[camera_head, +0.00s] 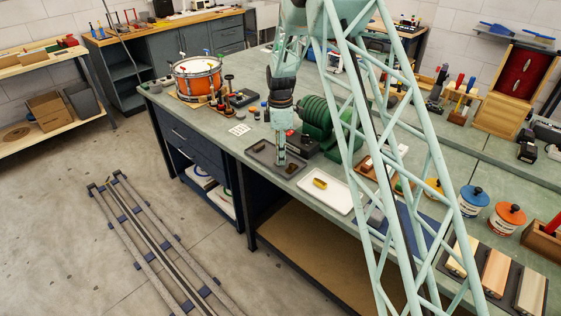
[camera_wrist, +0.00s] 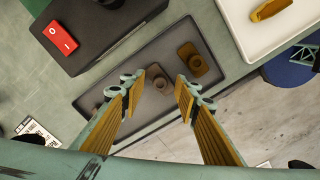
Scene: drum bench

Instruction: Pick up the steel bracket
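A dark shallow tray (camera_head: 257,148) lies on the bench, and it also shows in the wrist view (camera_wrist: 222,37). In the wrist view it holds a small grey metal piece (camera_wrist: 157,83), which may be the steel bracket, and a brown bracket-like piece (camera_wrist: 193,60). A further dark piece is partly hidden by the left finger. My gripper (camera_wrist: 160,90) is open above the tray, its yellow-padded fingers apart with the grey piece seen between and beyond the tips. In the head view my gripper (camera_head: 281,158) hangs over the tray; contact cannot be told.
A white tray (camera_head: 339,203) with a yellow-brown piece (camera_head: 320,183) lies to the right. A dark box with a red part (camera_wrist: 61,37) and a green machine (camera_head: 318,118) stand close behind. An orange drum (camera_head: 197,84) is farther left. The bench's front edge is near.

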